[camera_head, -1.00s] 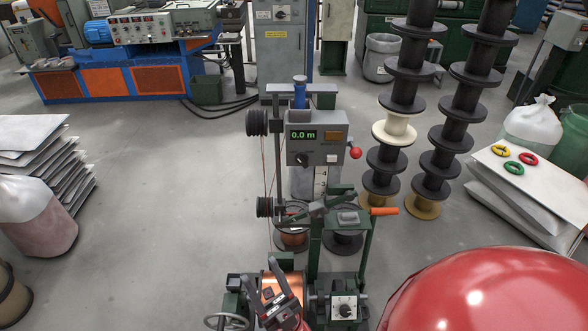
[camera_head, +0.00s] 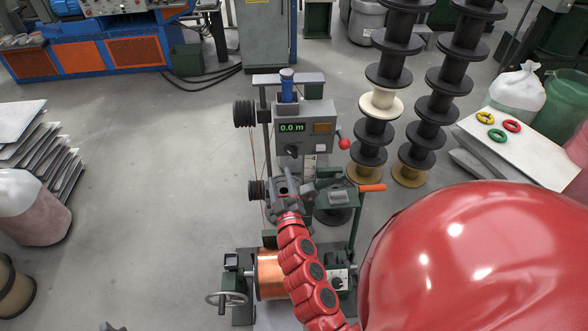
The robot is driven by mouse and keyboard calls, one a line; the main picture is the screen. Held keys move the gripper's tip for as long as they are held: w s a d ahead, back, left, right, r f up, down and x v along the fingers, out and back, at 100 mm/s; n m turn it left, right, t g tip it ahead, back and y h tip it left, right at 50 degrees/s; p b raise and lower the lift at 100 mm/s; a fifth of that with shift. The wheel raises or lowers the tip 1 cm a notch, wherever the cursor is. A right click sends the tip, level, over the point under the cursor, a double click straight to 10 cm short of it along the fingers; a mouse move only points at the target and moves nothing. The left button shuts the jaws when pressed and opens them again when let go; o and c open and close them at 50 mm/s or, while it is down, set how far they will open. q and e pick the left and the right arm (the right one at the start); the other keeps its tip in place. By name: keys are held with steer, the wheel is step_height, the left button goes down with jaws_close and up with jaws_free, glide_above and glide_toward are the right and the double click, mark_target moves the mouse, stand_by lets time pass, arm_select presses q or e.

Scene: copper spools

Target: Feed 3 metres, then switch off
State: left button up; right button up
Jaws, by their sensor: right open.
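The feeding machine (camera_head: 258,113) stands upright in the middle, its green display (camera_head: 292,127) reading 0.0 m. An orange button (camera_head: 322,127) sits beside the display, and a lever with a red ball (camera_head: 343,143) sticks out at the right side. A copper spool (camera_head: 270,275) lies in the stand below, partly behind my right arm. My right gripper (camera_head: 284,182) is open in front of the machine's lower part, below the display box; I see nothing between its fingers. A small grey tip at the bottom edge may be my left gripper (camera_head: 112,327); its jaws cannot be made out.
An orange-handled lever (camera_head: 372,188) projects right of the machine. Stacked black spools (camera_head: 402,40) stand behind it on the right. A white table (camera_head: 530,150) carries yellow, red and green rings. A handwheel (camera_head: 226,299) is at the lower left. Floor left of the machine is clear.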

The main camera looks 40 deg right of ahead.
mark_target(292, 154)
steer(key=d, duration=0.2)
steer(key=w+d+m+g+h+p, duration=0.1)
steer(key=d, duration=0.1)
steer(key=w+d+h, duration=0.1)
steer(key=d, duration=0.1)
steer(key=shift+w+r+p, duration=0.15)
steer(key=shift+r+p, duration=0.2)
steer(key=shift+p, duration=0.05)
steer(key=shift+b+x, duration=0.5)
steer(key=shift+x, duration=1.5)
steer(key=shift+w+r, duration=0.1)
